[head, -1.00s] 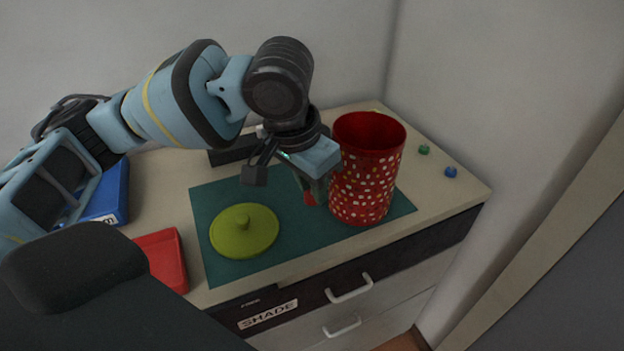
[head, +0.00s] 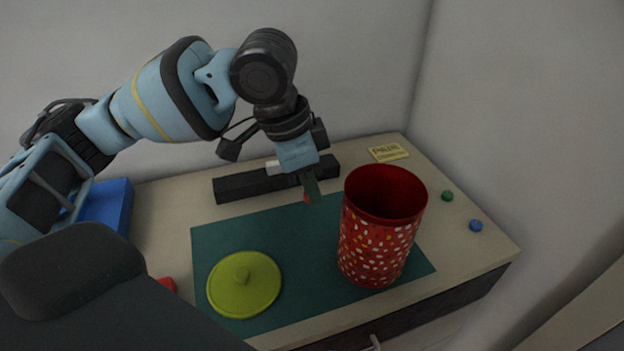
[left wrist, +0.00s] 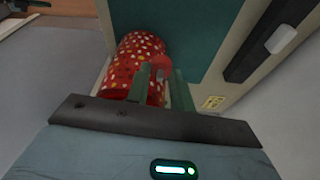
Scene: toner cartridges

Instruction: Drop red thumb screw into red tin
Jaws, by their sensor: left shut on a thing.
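The red tin (head: 372,248), open-topped with pale and coloured spots, stands upright on the right part of the green mat (head: 318,255). My left gripper (head: 311,195) is pointing down behind and left of the tin's rim, apart from it in the head view. It is shut on the red thumb screw (head: 306,197), of which only a small red part shows beside the green fingertips. In the left wrist view, the red screw (left wrist: 158,62) shows at the fingers, with the spotted tin (left wrist: 128,58) beyond. My right gripper is not in view.
An olive lid (head: 244,285) lies on the mat at left. A dark bar (head: 245,187) lies behind the mat. Green (head: 447,196) and blue (head: 475,225) small pieces and a yellow label (head: 389,152) lie right of the tin. A blue box (head: 106,205) is at left.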

